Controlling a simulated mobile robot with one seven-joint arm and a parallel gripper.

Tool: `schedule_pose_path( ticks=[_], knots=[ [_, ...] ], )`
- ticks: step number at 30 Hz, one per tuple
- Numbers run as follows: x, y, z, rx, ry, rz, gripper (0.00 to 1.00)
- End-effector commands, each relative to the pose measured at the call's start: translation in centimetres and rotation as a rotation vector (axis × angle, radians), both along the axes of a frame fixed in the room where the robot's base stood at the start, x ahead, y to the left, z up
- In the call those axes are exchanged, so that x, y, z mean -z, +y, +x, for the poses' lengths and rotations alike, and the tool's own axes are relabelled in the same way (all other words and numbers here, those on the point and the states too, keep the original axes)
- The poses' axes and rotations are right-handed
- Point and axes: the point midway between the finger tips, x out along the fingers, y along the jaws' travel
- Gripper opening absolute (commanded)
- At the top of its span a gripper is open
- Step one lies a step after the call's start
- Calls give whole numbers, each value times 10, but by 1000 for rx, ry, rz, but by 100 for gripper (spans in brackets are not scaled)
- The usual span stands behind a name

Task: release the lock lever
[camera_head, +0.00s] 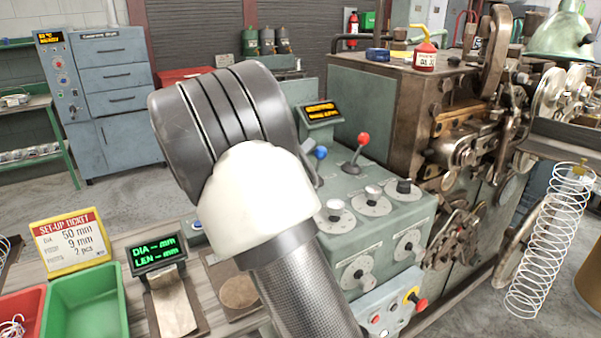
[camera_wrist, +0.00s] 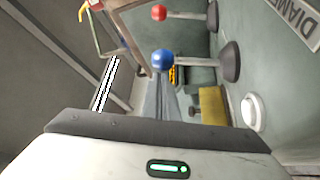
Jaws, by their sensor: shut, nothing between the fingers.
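A lever with a blue ball knob (camera_head: 320,152) and a lever with a red ball knob (camera_head: 364,138) stand on the green control cabinet. No readable label tells which is the lock lever. In the wrist view the blue knob (camera_wrist: 162,60) is close, right at the tips of my gripper (camera_wrist: 162,88), and the red knob (camera_wrist: 159,13) is farther off. My gripper's fingers are together with nothing between them. I cannot tell whether they touch the blue knob.
Dials (camera_head: 335,218) and a small amber display (camera_head: 320,113) sit on the cabinet near the levers. The coiling machine (camera_head: 465,150) and a hanging spring (camera_head: 550,240) are at the right. A green display (camera_head: 158,254), ticket (camera_head: 70,243) and green bin (camera_head: 88,303) are at the left.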

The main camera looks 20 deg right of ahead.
Motion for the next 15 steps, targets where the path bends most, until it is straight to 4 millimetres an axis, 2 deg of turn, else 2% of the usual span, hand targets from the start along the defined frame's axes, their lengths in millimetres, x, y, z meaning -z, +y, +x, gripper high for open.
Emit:
schedule_pose_path(
  ticks=[1, 15],
  knots=[
    [9, -1, -3, 0, -29, 6, 0],
    [3, -3, -15, 1, -148, 29, 0]
  ],
)
